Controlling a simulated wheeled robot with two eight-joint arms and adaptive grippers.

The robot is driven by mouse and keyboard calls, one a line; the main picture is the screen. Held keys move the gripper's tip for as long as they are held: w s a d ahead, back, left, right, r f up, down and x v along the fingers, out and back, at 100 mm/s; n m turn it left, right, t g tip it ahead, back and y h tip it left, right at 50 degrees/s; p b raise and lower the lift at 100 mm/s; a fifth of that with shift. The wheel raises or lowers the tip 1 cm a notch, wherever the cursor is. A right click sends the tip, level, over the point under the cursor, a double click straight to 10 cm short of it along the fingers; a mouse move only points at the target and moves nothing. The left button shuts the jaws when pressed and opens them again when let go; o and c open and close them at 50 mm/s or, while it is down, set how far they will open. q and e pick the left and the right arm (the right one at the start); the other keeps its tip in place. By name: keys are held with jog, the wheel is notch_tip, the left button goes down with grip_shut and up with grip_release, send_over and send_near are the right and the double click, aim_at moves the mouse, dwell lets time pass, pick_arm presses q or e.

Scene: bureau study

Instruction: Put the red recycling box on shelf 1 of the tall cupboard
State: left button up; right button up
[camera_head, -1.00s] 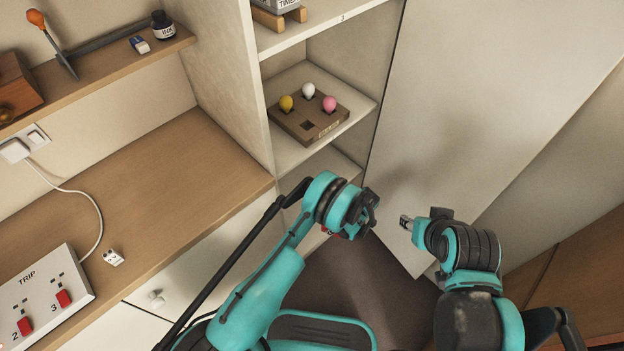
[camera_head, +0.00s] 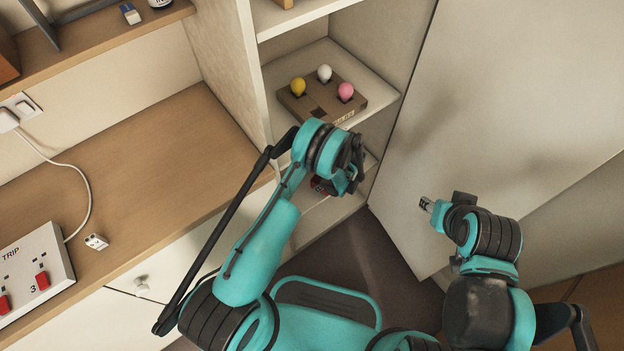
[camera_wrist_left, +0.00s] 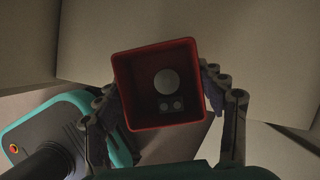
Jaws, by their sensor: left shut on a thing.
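The red recycling box (camera_wrist_left: 125,92) shows in the left wrist view, its square opening facing the camera. My left gripper (camera_wrist_left: 163,95) is shut on it, with a finger along each side. In the head view my left gripper (camera_head: 345,178) is in front of the lower shelves of the tall cupboard (camera_head: 230,70), and only a small red part of the box (camera_head: 320,186) shows beneath it. A low shelf (camera_head: 370,164) shows behind the gripper, mostly hidden; its number cannot be read. My right gripper (camera_head: 427,205) is apart, to the right; its jaws are too small to judge.
A brown block with yellow, white and pink bulbs (camera_head: 322,100) stands on the shelf above. A large pale panel (camera_head: 500,120) stands on the right.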

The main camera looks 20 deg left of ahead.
pick_arm(q)
jog(key=a, duration=0.2)
jog(key=w+a+b, duration=0.1)
jog(key=a, duration=0.2)
jog(key=shift+w+a, duration=0.1)
jog(key=shift+w, duration=0.1)
jog(key=shift+a+f, duration=0.1)
jog(key=shift+f, duration=0.25)
jog(key=shift+f+b, duration=1)
jog(key=shift+f, duration=0.45)
jog(key=shift+r, duration=0.1)
jog(key=o, duration=1.3)
